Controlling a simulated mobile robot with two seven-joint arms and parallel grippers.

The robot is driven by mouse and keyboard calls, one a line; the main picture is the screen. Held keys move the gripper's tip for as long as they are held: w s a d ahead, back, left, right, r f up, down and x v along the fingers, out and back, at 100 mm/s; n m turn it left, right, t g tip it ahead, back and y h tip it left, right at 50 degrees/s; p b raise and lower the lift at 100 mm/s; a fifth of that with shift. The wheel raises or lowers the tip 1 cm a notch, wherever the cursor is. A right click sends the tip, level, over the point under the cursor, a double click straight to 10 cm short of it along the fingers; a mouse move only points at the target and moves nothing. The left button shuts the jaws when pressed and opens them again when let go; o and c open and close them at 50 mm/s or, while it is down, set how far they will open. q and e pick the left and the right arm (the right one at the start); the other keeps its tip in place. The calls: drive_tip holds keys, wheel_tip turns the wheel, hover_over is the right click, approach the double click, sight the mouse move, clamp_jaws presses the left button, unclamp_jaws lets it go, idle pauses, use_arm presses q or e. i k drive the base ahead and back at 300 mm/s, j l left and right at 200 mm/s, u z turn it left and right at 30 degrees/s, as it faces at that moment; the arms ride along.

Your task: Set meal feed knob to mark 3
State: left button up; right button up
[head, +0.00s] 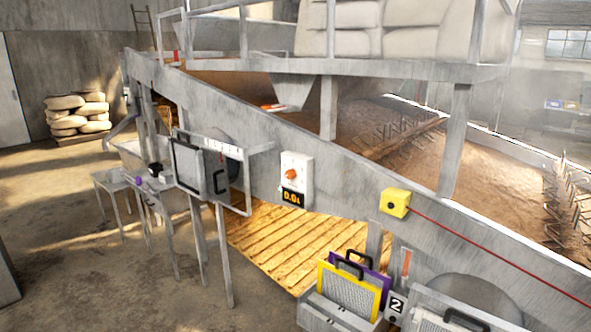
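A white control box (296,178) is fixed to the outer face of the long grey trough wall, near the middle of the head view. It carries a small orange-red knob (291,174). Below the knob, a black display (292,197) shows orange characters that look like "0.0" and one unclear sign. Scale marks around the knob are too small to read, so I cannot tell its setting or whether it is the meal feed knob. A grey hopper (292,90) hangs over the trough, with an orange part (272,107) beside its lower end. Neither gripper shows.
A yellow box (395,203) with a red cord is on the wall. A grey frame marked C (203,170) juts out left of the control box. Yellow (349,292) and purple-framed panels stand in a rack at the bottom. Small tables (108,180) stand left; open floor (60,270) lies front left.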

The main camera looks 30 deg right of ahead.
sight(291, 174)
drive_tip(key=i+j+z, duration=0.15)
drive_tip(key=i, duration=0.3)
drive_tip(key=i+j+z, duration=0.15)
drive_tip(key=i, duration=0.3)
drive_tip(key=i+j+z, duration=0.2)
drive_tip(key=i+j, duration=0.1)
drive_tip(key=i, duration=0.1)
